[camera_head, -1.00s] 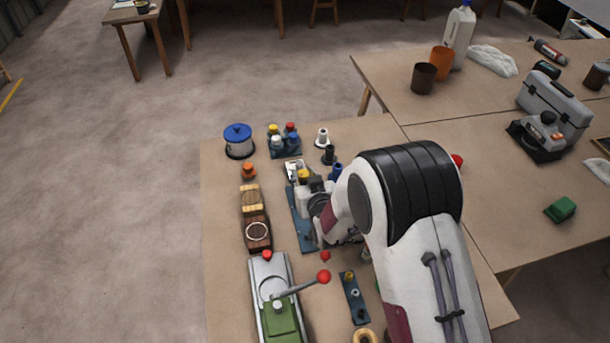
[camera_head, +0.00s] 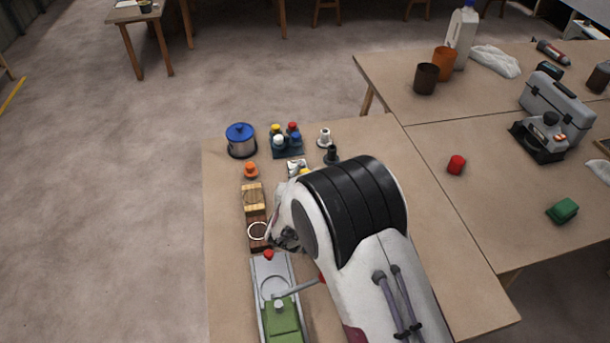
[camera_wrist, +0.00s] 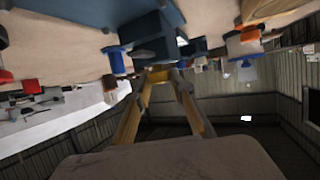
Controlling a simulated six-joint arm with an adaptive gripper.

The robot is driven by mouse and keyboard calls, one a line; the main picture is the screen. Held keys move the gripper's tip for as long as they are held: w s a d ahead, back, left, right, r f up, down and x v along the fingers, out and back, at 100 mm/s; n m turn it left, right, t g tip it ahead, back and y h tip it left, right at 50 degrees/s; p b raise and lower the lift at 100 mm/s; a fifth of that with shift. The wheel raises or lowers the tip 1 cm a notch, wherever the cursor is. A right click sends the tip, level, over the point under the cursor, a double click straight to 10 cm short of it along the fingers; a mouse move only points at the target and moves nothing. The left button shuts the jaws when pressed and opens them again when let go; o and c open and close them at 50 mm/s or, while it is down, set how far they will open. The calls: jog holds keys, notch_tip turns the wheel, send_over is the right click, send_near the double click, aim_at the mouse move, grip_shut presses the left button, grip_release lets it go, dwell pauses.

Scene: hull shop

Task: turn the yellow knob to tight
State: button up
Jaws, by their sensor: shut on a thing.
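The yellow knob (camera_wrist: 158,75) shows in the wrist view between the tips of my gripper (camera_wrist: 162,82), which is shut on it. The knob is at a blue fixture (camera_wrist: 152,38), and its pointer or mark cannot be made out. In the head view my gripper (camera_head: 287,238) is seen only in part, beside the brown block, with its fingertips hidden. My arm hides the knob and most of the blue fixture there.
A green and grey vise-like device (camera_head: 281,322) with a lever stands at the front. A brown block (camera_head: 255,212), an orange knob (camera_head: 251,170) and a blue-lidded pot (camera_head: 240,140) line the left. A rack of coloured caps (camera_head: 287,146) is at the back.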

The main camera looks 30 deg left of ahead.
jog(key=shift+a+m+t+h, duration=0.25)
jog(key=shift+m+t+h, duration=0.35)
jog(key=shift+m+h, duration=0.85)
jog(key=shift+a+m+h, duration=0.1)
jog(key=shift+m+h, duration=0.45)
jog(key=shift+h, duration=0.2)
jog(key=shift+w+a+r+m+g+h, duration=0.1)
jog(key=shift+m+g+h, duration=0.05)
jog(key=shift+m+h, duration=1.15)
jog(key=shift+a+m+g+h, duration=0.1)
jog(key=shift+m+g+h, duration=0.05)
jog(key=shift+m+h, duration=1.15)
jog(key=o, duration=1.1)
jog(key=shift+o, duration=0.2)
